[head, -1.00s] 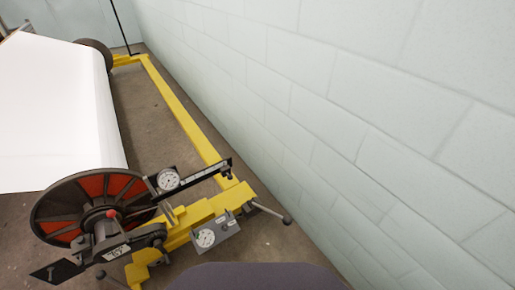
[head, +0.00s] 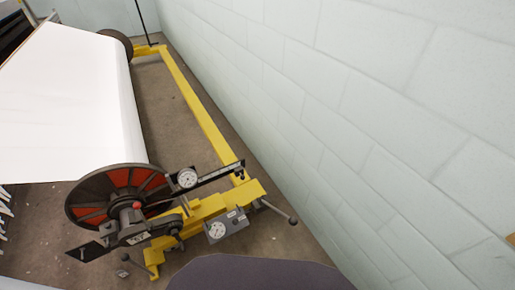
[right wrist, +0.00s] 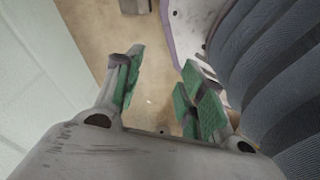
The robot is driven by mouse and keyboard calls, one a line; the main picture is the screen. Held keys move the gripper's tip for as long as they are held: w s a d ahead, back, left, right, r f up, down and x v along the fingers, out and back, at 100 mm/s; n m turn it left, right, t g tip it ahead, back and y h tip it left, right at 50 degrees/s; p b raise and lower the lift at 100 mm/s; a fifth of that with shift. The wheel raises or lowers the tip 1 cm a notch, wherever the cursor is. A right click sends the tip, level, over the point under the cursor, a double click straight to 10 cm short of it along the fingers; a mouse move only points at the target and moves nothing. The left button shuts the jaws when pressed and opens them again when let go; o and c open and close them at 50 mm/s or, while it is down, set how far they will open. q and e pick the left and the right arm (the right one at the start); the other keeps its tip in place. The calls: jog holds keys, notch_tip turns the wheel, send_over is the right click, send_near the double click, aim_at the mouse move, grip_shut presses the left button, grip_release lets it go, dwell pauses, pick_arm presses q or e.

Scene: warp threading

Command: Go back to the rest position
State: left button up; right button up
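My right gripper (right wrist: 160,90) shows in the right wrist view with its two green-padded fingers apart and nothing between them. Bare brown floor is visible beyond the fingers. My left gripper is in neither view. The head view shows a large white warp roll (head: 80,90) on a yellow frame (head: 190,90). A dark disc with red panels (head: 100,195) closes its near end.
A pale block wall (head: 380,110) runs along the right side in the head view, and a wall (right wrist: 35,80) is close left of the right gripper. Gauges (head: 187,179) and a lever handle (head: 279,211) stick out from the near frame end. Floor (head: 170,120) shows between roll and frame.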

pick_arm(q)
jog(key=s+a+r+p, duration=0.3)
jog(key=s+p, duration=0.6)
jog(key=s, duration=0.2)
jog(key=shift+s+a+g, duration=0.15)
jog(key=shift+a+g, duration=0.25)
pick_arm(e)
jog(key=s+d+r, duration=0.3)
jog(key=s, duration=0.8)
jog(key=shift+s+d+g, duration=0.15)
jog(key=shift+d+g, duration=0.25)
